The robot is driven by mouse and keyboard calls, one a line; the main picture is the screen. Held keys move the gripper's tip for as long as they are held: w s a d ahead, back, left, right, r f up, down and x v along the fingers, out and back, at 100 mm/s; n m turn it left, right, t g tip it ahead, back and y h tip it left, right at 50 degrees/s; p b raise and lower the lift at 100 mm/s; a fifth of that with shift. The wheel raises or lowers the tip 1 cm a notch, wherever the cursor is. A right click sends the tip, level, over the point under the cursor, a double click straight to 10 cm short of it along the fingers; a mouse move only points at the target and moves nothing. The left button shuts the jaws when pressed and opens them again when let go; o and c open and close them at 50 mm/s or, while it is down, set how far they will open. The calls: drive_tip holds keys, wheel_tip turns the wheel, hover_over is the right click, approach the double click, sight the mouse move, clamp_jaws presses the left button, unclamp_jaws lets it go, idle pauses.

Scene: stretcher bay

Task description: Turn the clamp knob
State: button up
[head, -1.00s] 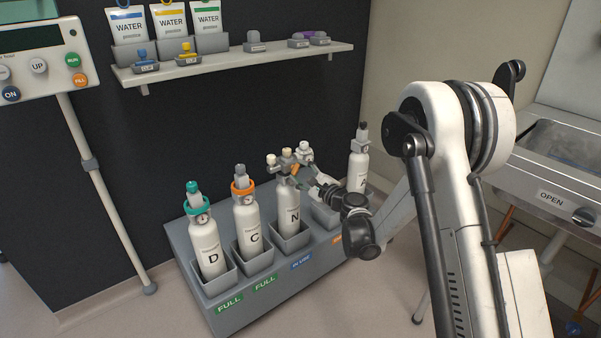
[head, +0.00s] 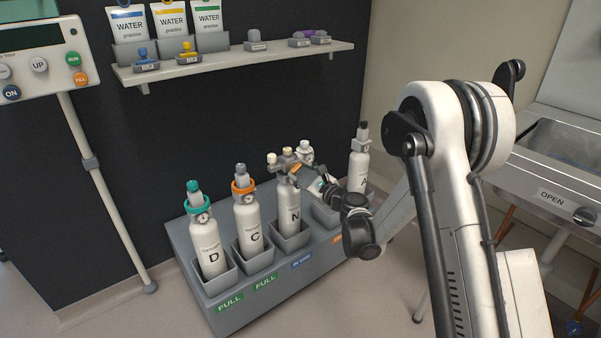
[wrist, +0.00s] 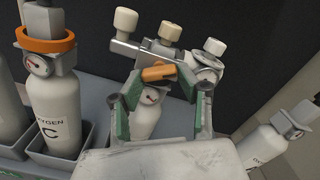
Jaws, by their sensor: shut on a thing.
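The cylinder marked N (head: 289,207) stands upright in the third holder of the grey rack. A grey clamp fitting with cream caps (head: 287,152) sits on its top. The fitting also shows in the wrist view (wrist: 150,52), with an orange bar-shaped clamp knob (wrist: 158,73) facing me. My gripper (wrist: 160,80) has its green-padded fingers on either side of the knob, shut on it. In the head view my gripper (head: 308,175) reaches the fitting from the right. The finger contact is small and partly hidden there.
Cylinders D (head: 210,246) and C (head: 248,225) stand to the left, with teal and orange collars. Another cylinder (head: 359,168) stands at the rack's right end. One more, partly hidden, is behind my gripper. A shelf (head: 235,62) with water bags runs above.

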drive_tip(key=o, duration=1.2)
drive_tip(key=shift+c, duration=0.2)
drive_tip(key=v, duration=1.2)
